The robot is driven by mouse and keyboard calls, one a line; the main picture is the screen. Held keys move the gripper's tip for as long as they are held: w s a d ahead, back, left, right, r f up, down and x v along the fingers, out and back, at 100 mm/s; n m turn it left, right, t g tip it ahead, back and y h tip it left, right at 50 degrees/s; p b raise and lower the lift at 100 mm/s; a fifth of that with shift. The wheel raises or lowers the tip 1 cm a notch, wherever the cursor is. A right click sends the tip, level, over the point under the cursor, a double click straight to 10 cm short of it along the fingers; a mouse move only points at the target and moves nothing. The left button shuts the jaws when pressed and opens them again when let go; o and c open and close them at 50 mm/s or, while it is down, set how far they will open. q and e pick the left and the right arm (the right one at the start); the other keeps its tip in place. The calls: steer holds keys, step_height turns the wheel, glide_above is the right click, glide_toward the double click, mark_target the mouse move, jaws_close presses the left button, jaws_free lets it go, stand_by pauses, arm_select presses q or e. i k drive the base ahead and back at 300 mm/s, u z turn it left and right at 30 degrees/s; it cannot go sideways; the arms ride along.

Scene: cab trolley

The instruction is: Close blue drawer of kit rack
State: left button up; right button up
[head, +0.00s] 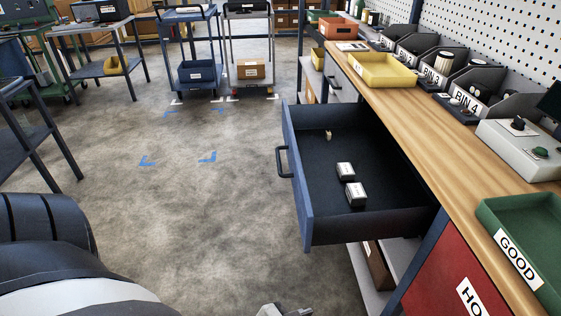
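The blue drawer (304,188) of the kit rack stands pulled far out to the left from under the wooden worktop. Its dark handle (283,161) is on the left-facing front panel. Inside lie two small dark boxes with white labels (345,171) (356,194) and a small tan piece (328,135). A small grey metal part, seemingly the tip of my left gripper (285,311), shows at the bottom edge, below and apart from the drawer. Most of it is cut off, so its opening is hidden. My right gripper is not in view.
The worktop (418,118) carries a yellow tray (381,70), a green GOOD tray (523,237), labelled bins and a grey control box (523,147). A red panel (437,275) is below it. Trolleys stand at the back. The floor left of the drawer is clear.

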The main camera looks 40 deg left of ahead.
mark_target(400, 202)
steer(key=z, duration=0.05)
steer(key=k, duration=0.55)
steer(key=u, duration=1)
steer(key=i, duration=0.5)
steer(key=u, duration=0.05)
steer(key=k, duration=0.5)
steer(key=u, duration=1)
steer(key=i, duration=0.95)
steer(key=z, duration=2.05)
steer(key=i, duration=0.5)
steer(key=z, duration=0.05)
